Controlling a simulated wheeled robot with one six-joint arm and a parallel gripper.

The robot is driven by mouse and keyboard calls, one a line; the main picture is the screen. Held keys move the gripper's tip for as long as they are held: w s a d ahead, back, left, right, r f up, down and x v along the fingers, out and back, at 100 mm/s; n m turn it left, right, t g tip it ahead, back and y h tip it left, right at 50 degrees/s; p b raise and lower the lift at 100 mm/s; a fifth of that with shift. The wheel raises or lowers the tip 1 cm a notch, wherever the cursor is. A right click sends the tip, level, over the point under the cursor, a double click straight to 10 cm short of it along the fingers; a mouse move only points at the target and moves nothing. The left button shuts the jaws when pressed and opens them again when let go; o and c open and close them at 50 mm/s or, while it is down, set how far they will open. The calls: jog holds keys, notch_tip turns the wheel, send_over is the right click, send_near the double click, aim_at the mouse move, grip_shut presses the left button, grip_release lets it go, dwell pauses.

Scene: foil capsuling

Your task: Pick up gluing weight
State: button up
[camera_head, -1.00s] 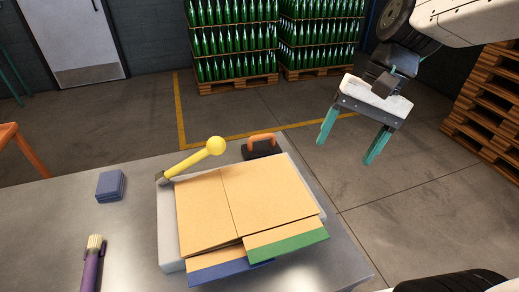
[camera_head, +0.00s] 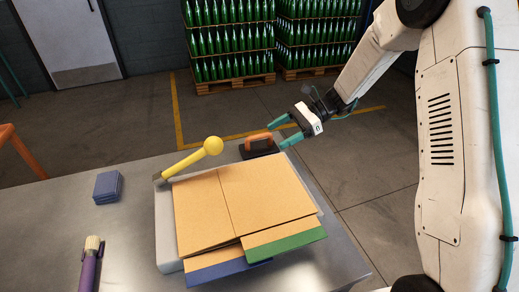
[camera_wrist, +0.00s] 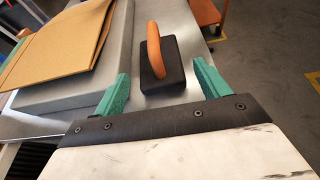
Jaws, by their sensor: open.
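The gluing weight is a black block (camera_head: 263,150) with an orange handle (camera_head: 258,141). It sits on the metal table behind the upper right corner of the cardboard sheets. In the wrist view its black base (camera_wrist: 162,75) and orange handle (camera_wrist: 154,48) stand ahead of my gripper, roughly between the lines of the two fingers. My gripper (camera_head: 282,131), with teal fingers, is open and empty at the weight's right side in the head view. In the wrist view the open fingers (camera_wrist: 160,90) point toward the weight. I cannot tell whether a finger touches it.
Cardboard sheets (camera_head: 240,198) with blue and green edges lie on a pale board (camera_head: 166,237). A yellow ball-ended tool (camera_head: 194,158), a blue block stack (camera_head: 108,186) and a purple-handled brush (camera_head: 90,268) are on the metal table (camera_head: 40,225). Bottle pallets (camera_head: 230,45) stand behind.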

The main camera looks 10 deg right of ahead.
aim_at(268, 142)
jog(key=x, duration=0.8)
jog(key=shift+s+d+f, duration=0.1)
jog(key=shift+d+f, duration=0.05)
jog(key=shift+f, duration=0.1)
jog(key=shift+r, duration=0.1)
jog(key=c, duration=1.4)
